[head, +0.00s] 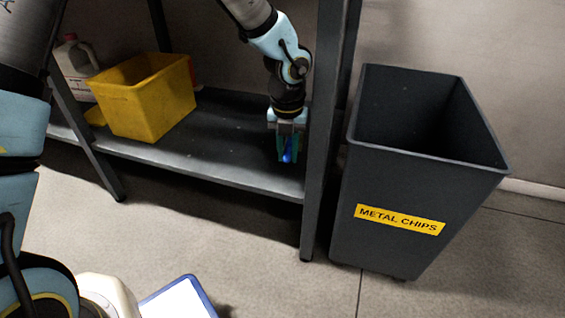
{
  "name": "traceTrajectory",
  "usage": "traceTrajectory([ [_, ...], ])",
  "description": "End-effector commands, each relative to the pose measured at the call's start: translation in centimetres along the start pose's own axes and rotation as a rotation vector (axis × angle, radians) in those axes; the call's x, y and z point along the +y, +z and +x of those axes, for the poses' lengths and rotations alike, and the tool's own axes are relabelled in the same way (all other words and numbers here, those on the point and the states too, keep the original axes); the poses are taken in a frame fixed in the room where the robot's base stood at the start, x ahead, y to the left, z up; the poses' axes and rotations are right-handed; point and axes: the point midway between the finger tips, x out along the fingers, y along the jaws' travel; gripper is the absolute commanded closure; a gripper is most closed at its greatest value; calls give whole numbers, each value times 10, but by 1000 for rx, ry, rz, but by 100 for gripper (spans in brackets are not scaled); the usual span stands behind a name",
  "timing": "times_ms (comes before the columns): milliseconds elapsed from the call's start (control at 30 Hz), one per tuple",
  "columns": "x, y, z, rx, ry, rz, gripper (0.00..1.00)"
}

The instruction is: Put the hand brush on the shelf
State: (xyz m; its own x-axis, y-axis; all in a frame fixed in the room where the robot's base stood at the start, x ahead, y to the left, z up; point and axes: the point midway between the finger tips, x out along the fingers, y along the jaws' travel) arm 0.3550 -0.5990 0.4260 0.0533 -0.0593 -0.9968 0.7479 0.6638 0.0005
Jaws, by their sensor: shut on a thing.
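The shelf (215,132) is a dark grey board low in a metal frame. My gripper (288,150) reaches down over the right end of this board, close to the right front post. Its jaws are shut on a small blue thing (288,157), which I take to be the hand brush. Most of the brush is hidden by the fingers, so its shape and bristles do not show. It is low over the board; I cannot tell whether it touches it.
A yellow bin (145,98) stands on the left part of the shelf, with a whitish jug (75,62) behind it. A dark bin marked METAL CHIPS (400,190) stands right of the frame post (322,130). The shelf's middle is clear.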

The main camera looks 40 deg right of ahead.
Motion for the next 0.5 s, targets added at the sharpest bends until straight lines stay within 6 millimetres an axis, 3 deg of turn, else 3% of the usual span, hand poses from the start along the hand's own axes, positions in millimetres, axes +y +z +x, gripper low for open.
traceTrajectory([
  [500, -11, 65, 27, -3, -2, 0, 100],
])
